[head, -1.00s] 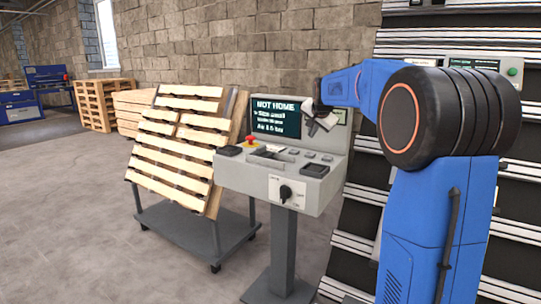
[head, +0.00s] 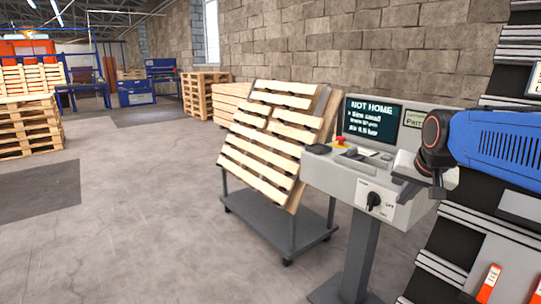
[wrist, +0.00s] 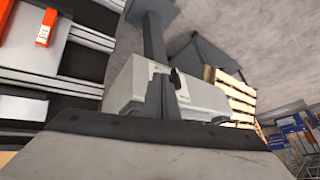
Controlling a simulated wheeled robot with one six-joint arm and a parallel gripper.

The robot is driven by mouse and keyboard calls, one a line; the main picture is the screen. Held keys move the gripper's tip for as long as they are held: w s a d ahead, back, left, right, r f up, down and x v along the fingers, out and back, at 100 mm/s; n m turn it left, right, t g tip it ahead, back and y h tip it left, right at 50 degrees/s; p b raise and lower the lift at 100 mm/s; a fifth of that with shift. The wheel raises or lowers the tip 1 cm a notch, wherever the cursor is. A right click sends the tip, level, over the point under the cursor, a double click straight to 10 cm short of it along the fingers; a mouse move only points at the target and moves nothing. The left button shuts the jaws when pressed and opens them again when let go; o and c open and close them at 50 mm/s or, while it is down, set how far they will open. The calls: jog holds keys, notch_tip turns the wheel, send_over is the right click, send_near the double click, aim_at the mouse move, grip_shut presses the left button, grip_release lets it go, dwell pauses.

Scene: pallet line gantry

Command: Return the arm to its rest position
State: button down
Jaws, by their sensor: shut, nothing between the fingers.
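My blue arm (head: 500,140) reaches in from the right edge in the head view, with a dark round wrist joint. My gripper (head: 428,180) is shut and empty, in front of the right part of the grey control console (head: 335,182). Its fingers are small and partly hard to make out there. The console screen (head: 372,118) reads "NOT HOME", with smaller lines under it. In the wrist view a wide grey plate with a dark edge fills the bottom, and the console (wrist: 130,90) appears tilted beyond it.
A pallet (head: 265,140) leans on a grey cart (head: 270,225) left of the console. A red stop button (head: 340,140) and black rotary knob (head: 374,201) are on the console. Black-and-silver racking (head: 455,245) stands at right. Pallet stacks (head: 30,125) stand far left.

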jog(key=s+a+f+n, duration=0.1)
jog(key=s+a+f, duration=0.1)
jog(key=s+f, duration=0.2)
jog(key=s+a+f+n+g, duration=0.1)
jog(key=s+f, duration=0.4)
jog(key=s, duration=0.6)
jog(key=s+a+f+n+g, duration=0.1)
jog(key=s+a+f+n, duration=0.1)
jog(key=s+f, duration=0.3)
jog(key=s+n, duration=0.1)
jog(key=s, duration=0.1)
jog(key=shift+s+a+y, duration=0.35)
jog(key=shift+s+y, duration=0.05)
